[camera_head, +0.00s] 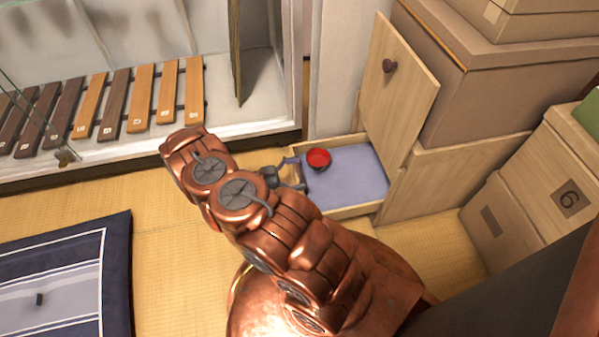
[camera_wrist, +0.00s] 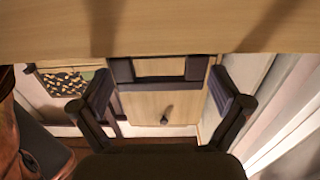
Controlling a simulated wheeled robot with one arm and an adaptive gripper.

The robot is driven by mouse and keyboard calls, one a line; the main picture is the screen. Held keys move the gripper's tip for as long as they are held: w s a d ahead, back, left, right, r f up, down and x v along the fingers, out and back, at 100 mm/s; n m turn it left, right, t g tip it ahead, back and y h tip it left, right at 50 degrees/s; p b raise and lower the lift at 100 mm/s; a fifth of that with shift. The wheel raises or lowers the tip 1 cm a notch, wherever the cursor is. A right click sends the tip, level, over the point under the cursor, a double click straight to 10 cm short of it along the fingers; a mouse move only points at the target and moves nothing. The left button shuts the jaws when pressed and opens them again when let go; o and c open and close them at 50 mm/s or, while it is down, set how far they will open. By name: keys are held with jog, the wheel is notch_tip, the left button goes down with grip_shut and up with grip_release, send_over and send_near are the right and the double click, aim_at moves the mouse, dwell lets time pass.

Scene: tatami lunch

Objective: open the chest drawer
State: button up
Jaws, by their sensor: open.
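The wooden chest (camera_head: 440,190) stands right of centre in the head view. Its low drawer (camera_head: 352,211) is pulled out, showing a lilac-blue bottom with a red bowl (camera_head: 319,158) inside. My gripper (camera_head: 296,174) is at the drawer's left end, the front side, with its dark fingers spread. In the wrist view my gripper (camera_wrist: 164,103) is open, with nothing clearly held between the fingers. A dark squared bar shape (camera_wrist: 160,80) shows between them; I cannot tell whether it touches them. My arm hides part of the drawer's near side.
A pale wooden panel (camera_head: 402,90) with a dark round knob (camera_head: 389,66) rises above the drawer. Cardboard boxes (camera_head: 500,50) stand at the right. A glass case with wooden bars (camera_head: 140,97) is at the back left. A striped blue mat (camera_head: 118,270) lies on the tatami, which is clear beside it.

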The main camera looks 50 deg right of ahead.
jog(key=shift+a, duration=0.1)
jog(key=v, duration=1.2)
dwell(0.4)
